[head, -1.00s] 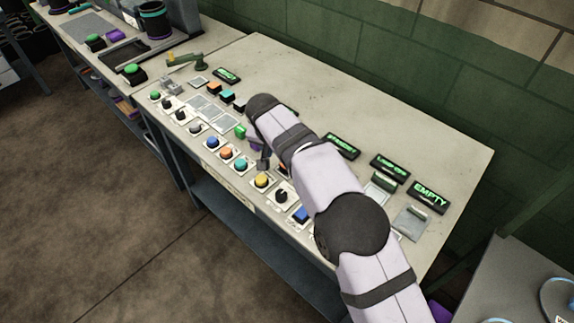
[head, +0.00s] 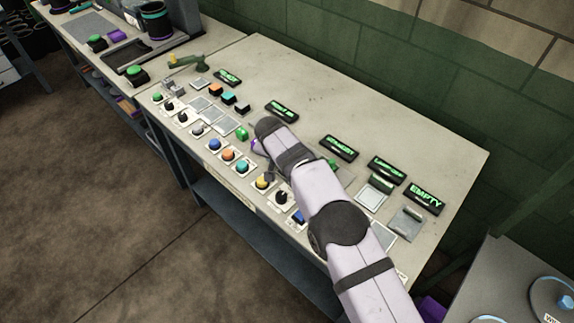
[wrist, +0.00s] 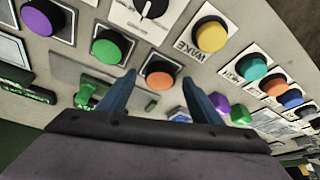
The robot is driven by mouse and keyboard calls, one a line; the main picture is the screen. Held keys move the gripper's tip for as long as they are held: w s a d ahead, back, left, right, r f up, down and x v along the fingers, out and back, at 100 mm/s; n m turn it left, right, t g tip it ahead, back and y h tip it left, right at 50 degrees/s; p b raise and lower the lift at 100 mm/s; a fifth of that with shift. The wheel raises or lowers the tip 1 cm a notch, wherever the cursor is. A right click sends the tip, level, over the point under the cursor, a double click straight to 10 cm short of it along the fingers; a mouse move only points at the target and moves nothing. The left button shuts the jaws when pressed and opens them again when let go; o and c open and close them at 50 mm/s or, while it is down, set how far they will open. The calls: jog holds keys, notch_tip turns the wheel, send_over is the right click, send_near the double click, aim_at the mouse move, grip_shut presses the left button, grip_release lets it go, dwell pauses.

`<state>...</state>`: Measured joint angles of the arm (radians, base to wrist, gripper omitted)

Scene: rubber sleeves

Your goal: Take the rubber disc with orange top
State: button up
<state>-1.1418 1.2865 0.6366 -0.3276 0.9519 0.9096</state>
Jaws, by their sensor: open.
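A black-sided round disc with an orange top (wrist: 160,73) sits on a light plate in the middle of the wrist view. My gripper (wrist: 158,82) is open, its two blue-grey fingers on either side of this disc in the picture. Nothing is held, and I cannot tell how far above the disc the fingertips are. In the head view my arm hides this spot. A second orange-topped round piece (wrist: 275,84) lies further right in the wrist view, between a teal and a blue one; it shows in the head view too (head: 227,154).
Close by in the wrist view are a green-topped disc (wrist: 110,46), a purple-topped one (wrist: 43,17), a yellow one (wrist: 210,34) and a black knob (wrist: 152,8). Green-lit signs (head: 339,147) stand along the bench (head: 330,90). The bench's back part is clear.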

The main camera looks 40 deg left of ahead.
jog(key=shift+f, duration=0.15)
jog(key=c, duration=1.1)
jog(key=shift+c, duration=0.2)
notch_tip(320, 180, up, 10)
jog(key=b, duration=0.2)
jog(key=shift+b, duration=0.3)
